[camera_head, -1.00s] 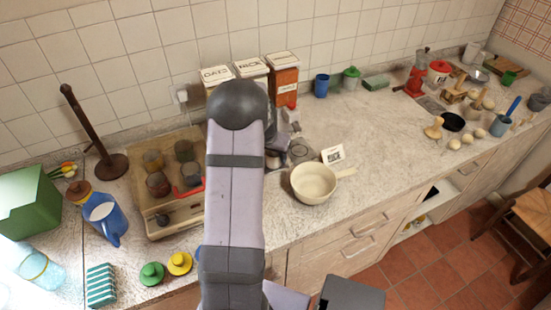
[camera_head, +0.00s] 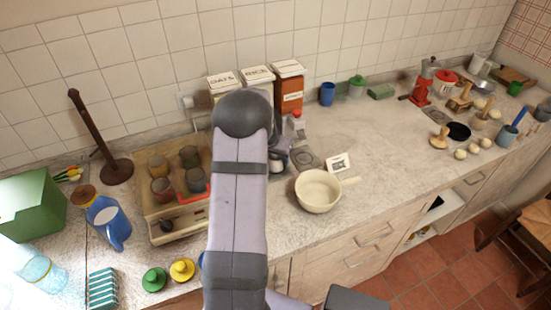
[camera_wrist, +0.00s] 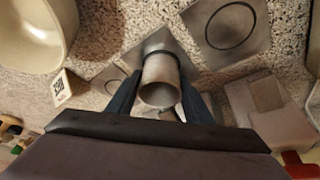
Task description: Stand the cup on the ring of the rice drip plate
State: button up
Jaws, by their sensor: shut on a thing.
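My gripper (camera_wrist: 160,98) is shut on a grey metal cup (camera_wrist: 159,72) in the wrist view, one dark finger on each side. The cup's open mouth faces the camera. Its base lies over a square grey plate (camera_wrist: 148,42), with a dark ring edge showing around the base; I cannot tell whether they touch. A third plate (camera_wrist: 250,46) with a dark ring lies at upper right. In the head view, my arm hides the gripper and most of the cup.
A cream pan (camera_head: 318,193) stands close by, also at upper left in the wrist view (camera_wrist: 28,32). A red-capped bottle (camera_head: 296,128) and labelled canisters (camera_head: 289,88) stand behind.

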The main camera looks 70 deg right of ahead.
jog(key=shift+f, duration=0.15)
dwell(0.8)
jog(key=o, duration=1.2)
jog(key=shift+c, duration=0.2)
jog(key=shift+b, duration=0.3)
jog(key=shift+b+v, duration=1.2)
jog(key=shift+v, duration=2.45)
